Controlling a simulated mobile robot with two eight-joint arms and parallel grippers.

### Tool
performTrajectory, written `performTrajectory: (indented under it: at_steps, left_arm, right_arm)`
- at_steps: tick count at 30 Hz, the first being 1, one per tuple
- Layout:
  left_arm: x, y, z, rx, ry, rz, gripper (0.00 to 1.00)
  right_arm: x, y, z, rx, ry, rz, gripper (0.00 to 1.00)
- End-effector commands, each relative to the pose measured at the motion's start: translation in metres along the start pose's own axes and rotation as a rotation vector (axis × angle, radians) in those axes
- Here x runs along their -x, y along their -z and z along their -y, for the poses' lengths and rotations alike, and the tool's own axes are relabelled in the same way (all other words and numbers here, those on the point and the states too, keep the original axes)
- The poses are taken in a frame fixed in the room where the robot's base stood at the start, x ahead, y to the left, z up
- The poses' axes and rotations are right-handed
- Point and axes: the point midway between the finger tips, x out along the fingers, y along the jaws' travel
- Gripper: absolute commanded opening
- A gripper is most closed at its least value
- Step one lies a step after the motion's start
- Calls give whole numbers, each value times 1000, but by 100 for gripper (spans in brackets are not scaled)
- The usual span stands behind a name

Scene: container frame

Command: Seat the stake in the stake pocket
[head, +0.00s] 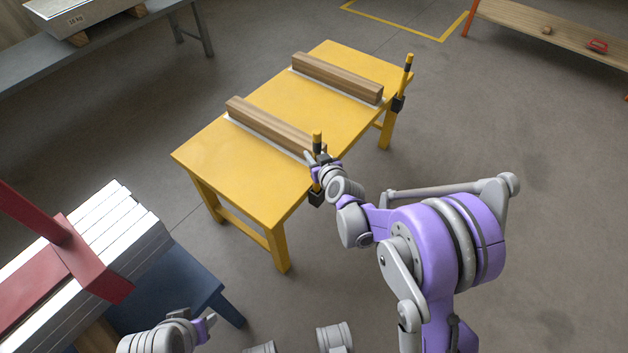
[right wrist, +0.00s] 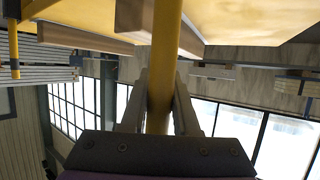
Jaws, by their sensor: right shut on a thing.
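A yellow stake (head: 317,140) with a dark band near its top stands about upright at the near right edge of the yellow table. My right gripper (head: 318,163) is shut on it below the band; the stake (right wrist: 164,70) also runs between the fingers in the right wrist view. A black stake pocket (head: 316,198) on the table side shows just below the gripper, in line with the stake. Whether the stake's lower end is inside the pocket cannot be told. My left gripper (head: 206,326) is low at the left, away from the table, its jaws unclear.
The yellow table (head: 215,160) carries two wooden beams (head: 262,124) (head: 335,76). A second yellow stake (head: 408,68) stands in another black pocket (head: 397,104) at the far right corner. A red frame with pale slabs (head: 110,225) is at lower left.

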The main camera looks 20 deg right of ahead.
Motion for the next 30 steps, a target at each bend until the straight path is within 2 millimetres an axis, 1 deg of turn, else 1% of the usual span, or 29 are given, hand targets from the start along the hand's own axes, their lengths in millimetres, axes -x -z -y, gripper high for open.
performTrajectory:
  at_steps: [1, 3, 8, 15, 26, 27, 29, 30]
  left_arm:
    - [-5, -1, 0, 0, 0, 1, 50]
    - [-7, -2, 0, 0, 0, 2, 50]
    - [-10, -2, 0, 0, 0, 2, 50]
    - [-20, -4, 0, 0, 0, 4, 50]
    - [-22, -5, 0, 0, 0, 4, 50]
    - [-22, -5, 0, 0, 0, 4, 50]
    - [-22, -5, 0, 0, 0, 4, 50]
    - [-22, -5, 0, 0, 0, 4, 50]
  right_arm:
    - [-4, -10, 0, -1, 0, 0, 0]
    - [-7, -17, 0, -1, -1, -1, 0]
    - [-11, -26, 0, -1, 0, -1, 0]
    - [-23, -55, 0, -1, 0, -1, 0]
    - [-24, -59, 0, -1, 0, 0, 0]
    - [-24, -60, 0, -1, 0, 0, 32]
    - [-24, -59, 0, -1, 0, 0, 43]
    - [-24, -59, 0, -1, 0, 0, 50]
